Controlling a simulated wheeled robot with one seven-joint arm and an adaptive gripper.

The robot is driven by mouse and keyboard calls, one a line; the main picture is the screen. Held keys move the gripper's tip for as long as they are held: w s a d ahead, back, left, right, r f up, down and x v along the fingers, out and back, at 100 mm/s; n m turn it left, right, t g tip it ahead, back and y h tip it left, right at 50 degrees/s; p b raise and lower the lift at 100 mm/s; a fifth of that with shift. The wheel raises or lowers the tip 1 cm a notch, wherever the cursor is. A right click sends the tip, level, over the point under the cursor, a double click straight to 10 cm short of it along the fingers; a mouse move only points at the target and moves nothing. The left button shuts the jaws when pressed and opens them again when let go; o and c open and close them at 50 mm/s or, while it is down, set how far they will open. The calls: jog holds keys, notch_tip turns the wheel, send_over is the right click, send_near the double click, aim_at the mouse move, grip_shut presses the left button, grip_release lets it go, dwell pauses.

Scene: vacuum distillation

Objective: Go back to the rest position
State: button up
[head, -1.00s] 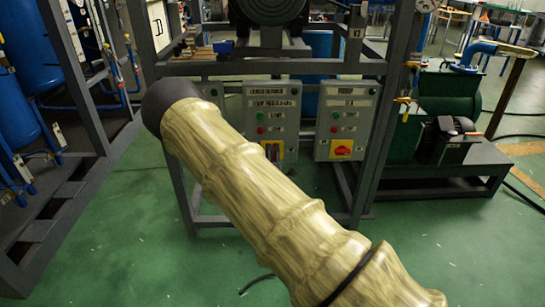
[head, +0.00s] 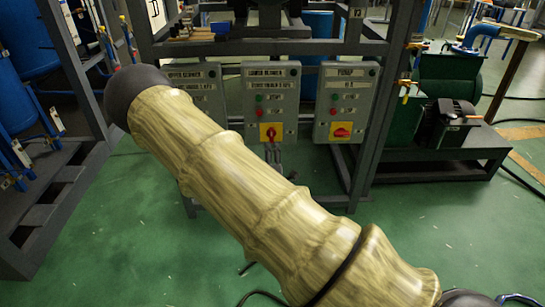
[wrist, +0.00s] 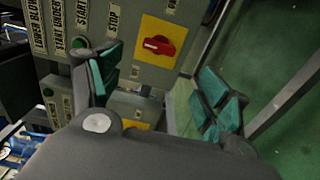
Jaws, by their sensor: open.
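My gripper (wrist: 162,90) is open in the wrist view, with its green-padded fingers apart and nothing between them. Past the fingertips is a grey control box (wrist: 125,20) with a red rotary switch (wrist: 158,45) on a yellow plate. The fingers look clear of the switch. In the head view my pale, sleeved arm crosses the middle of the picture and hides most of the gripper. Small grey parts just below the middle control box (head: 282,98) may be its fingertips.
A left control box (head: 200,80) and a right control box (head: 346,90) hang on the same grey frame (head: 370,125). A green pump with a dark motor (head: 450,125) stands at right, blue tanks (head: 30,60) at left. Green floor (head: 440,225) is open in front.

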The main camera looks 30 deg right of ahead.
jog(key=s+a+f+m+g+y, duration=0.3)
jog(key=s+a+f+m+g, duration=0.15)
jog(key=s+f, duration=0.8)
jog(key=s+a+f+m+g+y, duration=0.35)
jog(key=s+a+f+g, duration=0.25)
jog(key=s+f, duration=0.65)
jog(key=s+a+f+m+g+y, duration=0.1)
jog(key=s+a+m+g+y, duration=0.1)
jog(key=s+a, duration=0.55)
jog(key=s+a+m+g+y, duration=0.1)
jog(key=s+a+m+g, duration=0.2)
jog(key=s, duration=0.7)
notch_tip(320, 180, up, 21)
jog(key=a+p, duration=0.1)
jog(key=p, duration=2)
jog(key=shift+a+f+n, duration=0.15)
jog(key=shift+a+n, duration=0.05)
jog(key=shift+n, duration=0.2)
